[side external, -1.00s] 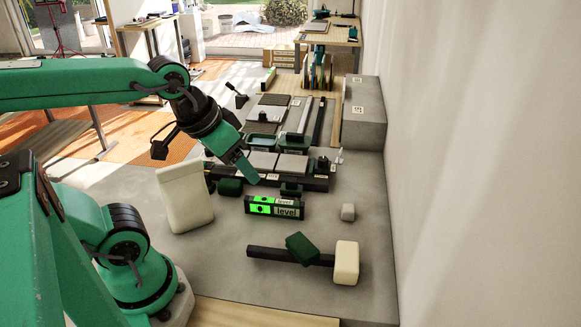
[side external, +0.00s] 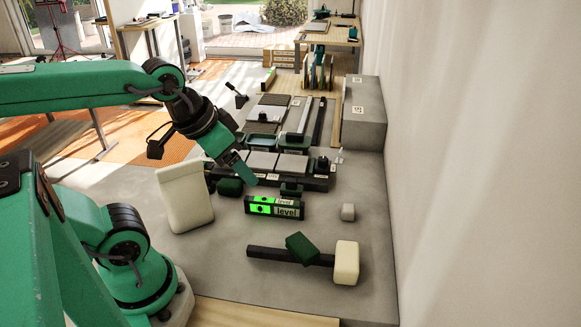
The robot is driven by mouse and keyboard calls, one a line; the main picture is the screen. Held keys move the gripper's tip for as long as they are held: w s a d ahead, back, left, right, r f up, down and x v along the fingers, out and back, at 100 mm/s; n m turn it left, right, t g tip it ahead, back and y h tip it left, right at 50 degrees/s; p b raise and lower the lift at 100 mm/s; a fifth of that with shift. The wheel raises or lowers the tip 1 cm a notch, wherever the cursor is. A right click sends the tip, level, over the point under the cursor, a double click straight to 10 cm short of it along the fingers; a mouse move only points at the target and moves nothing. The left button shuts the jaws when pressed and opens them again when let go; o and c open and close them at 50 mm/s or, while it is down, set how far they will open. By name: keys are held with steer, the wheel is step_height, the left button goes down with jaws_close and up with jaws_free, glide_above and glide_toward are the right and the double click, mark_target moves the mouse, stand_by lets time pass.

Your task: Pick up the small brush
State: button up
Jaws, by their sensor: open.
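My gripper (side external: 247,174) hangs above the grey slab, angled down to the right. Its fingertips are behind and above the level (side external: 275,207), near the tile stand. It is open and no object shows between its fingers. I cannot clearly make out a small brush. A dark green rounded piece (side external: 230,187) lies just left of the fingertips, and a small dark green piece (side external: 291,188) sits to their right; both are too small to identify.
A mallet with a cream head (side external: 346,262) lies in front, a dark green block (side external: 302,248) against its handle. A cream container (side external: 185,197) stands left of the level. Tiles (side external: 262,161) lie behind. A wall bounds the right.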

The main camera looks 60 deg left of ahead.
steer(key=shift+o, duration=0.4)
steer(key=shift+w, duration=0.1)
steer(key=n+g, duration=0.4)
steer(key=n, duration=0.3)
glide_toward(292, 180)
steer(key=s+d+r, duration=0.2)
steer(key=d, duration=0.2)
steer(key=shift+n+g, duration=0.8)
steer(key=shift+n, duration=0.1)
steer(key=w+a+f, duration=0.1)
steer(key=f, duration=0.1)
steer(key=w+a+f, duration=0.1)
steer(key=f, duration=0.1)
steer(key=w+a+f, duration=0.1)
steer(key=a+f, duration=0.1)
steer(key=f, duration=0.1)
steer(key=shift+w+f, duration=0.1)
steer(key=shift+w, duration=0.1)
steer(key=shift+w+a+f, duration=0.1)
steer(key=shift+f, duration=0.2)
steer(key=shift+f, duration=0.1)
steer(key=shift+f, duration=1.2)
steer(key=shift+f, duration=0.1)
